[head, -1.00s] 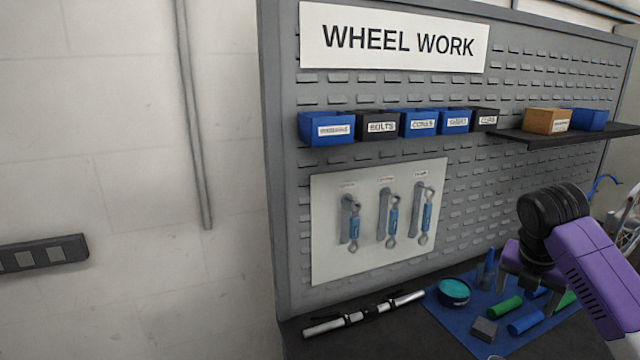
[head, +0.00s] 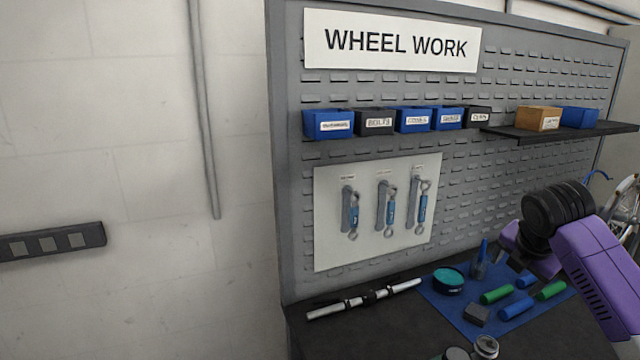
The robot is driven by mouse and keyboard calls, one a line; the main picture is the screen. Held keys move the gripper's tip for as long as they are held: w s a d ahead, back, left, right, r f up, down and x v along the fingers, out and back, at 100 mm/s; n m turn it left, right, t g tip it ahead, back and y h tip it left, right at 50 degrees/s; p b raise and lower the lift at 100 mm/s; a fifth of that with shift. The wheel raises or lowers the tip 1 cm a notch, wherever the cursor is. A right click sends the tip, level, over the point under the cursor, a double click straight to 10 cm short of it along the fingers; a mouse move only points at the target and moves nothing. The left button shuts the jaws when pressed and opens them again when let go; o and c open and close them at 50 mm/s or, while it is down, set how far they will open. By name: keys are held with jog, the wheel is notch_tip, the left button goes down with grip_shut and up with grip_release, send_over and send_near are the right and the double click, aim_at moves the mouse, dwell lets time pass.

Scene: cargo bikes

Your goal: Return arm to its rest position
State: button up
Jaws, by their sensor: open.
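My arm comes in from the right edge in the head view, with a purple link and a black ribbed joint. A shorter purple wrist part shows below and left of that joint, over the back of the blue mat (head: 452,308). I cannot make out my gripper's fingers at the end of it. No held object shows.
On the mat are a teal-topped round tin (head: 448,281), green and blue cylinders, a grey block (head: 477,315) and a blue-tipped item. A silver-black rod (head: 363,299) lies left. A pegboard holds bins, wrenches (head: 388,208) and a shelf (head: 560,133). Metal parts (head: 486,347) show at the bottom.

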jog(key=w+a+r+m+t+y+b, duration=0.1)
jog(key=w+a+r+m+t+y, duration=0.15)
jog(key=w+a+m+t, duration=0.4)
jog(key=s+a+f+m+t+y+b, duration=0.15)
jog(key=s+a+f+m+t, duration=0.35)
jog(key=s+a+m, duration=0.5)
jog(key=s+a+f+m+b, duration=0.2)
jog(key=s+f, duration=0.4)
jog(key=s, duration=1)
jog(key=s+a+f+m+g+b, duration=0.1)
jog(key=s+f, duration=0.6)
jog(key=s, duration=0.9)
jog(key=s+a+f+m+g+b, duration=0.1)
jog(key=s+a+f+m+b, duration=0.2)
jog(key=s, duration=1.3)
notch_tip(320, 180, down, 4)
jog(key=shift+s+a+r+h+b, duration=0.3)
jog(key=shift+a+b, duration=0.3)
jog(key=shift+b, duration=0.2)
